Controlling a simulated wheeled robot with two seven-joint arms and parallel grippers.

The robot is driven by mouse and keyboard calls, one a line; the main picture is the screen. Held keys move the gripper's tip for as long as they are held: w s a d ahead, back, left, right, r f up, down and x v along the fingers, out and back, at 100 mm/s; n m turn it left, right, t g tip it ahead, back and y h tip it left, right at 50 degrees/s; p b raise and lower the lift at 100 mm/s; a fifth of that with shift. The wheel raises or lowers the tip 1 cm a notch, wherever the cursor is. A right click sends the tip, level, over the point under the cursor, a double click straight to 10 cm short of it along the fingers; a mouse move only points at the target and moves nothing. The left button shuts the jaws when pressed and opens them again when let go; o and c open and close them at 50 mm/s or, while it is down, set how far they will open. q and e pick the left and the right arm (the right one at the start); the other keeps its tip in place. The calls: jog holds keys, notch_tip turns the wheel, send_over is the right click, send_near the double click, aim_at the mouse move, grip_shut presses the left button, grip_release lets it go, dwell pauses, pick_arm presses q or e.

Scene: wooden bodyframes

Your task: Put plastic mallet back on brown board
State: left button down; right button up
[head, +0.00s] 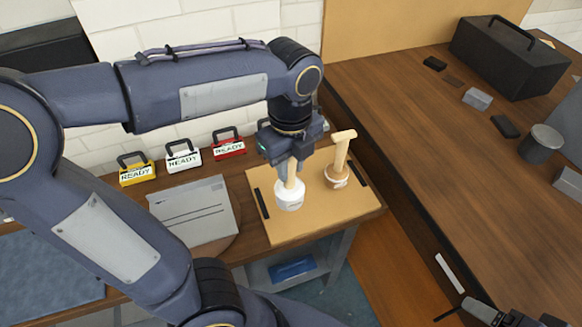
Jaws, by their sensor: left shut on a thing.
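My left gripper (291,158) points down over the brown board and is shut on the pale handle of the white-headed mallet (289,195). The mallet hangs upright, head down. Its head overlaps the left-centre of the board in the head view; I cannot tell whether it touches. The brown board (280,234) is a flat tan board with black strips on its left and right sides. A second mallet, with a brown head and pale handle (337,178), stands on the board's right part. My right gripper (478,312) shows only partly at the bottom right; its jaws are unclear.
Yellow (137,173), white (183,158) and red (229,148) READY boxes line the wall. A higher workbench (440,130) on the right carries a black toolbox (507,58), a grey cup (541,143) and small blocks.

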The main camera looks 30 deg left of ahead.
pick_arm(q)
jog(key=w+a+f, duration=0.4)
jog(key=w+f, duration=0.3)
jog(key=f, duration=0.3)
jog(key=shift+f, duration=0.3)
jog(key=shift+f+b, duration=0.15)
jog(key=shift+b, duration=0.15)
jog(key=c, duration=1.2)
grip_release()
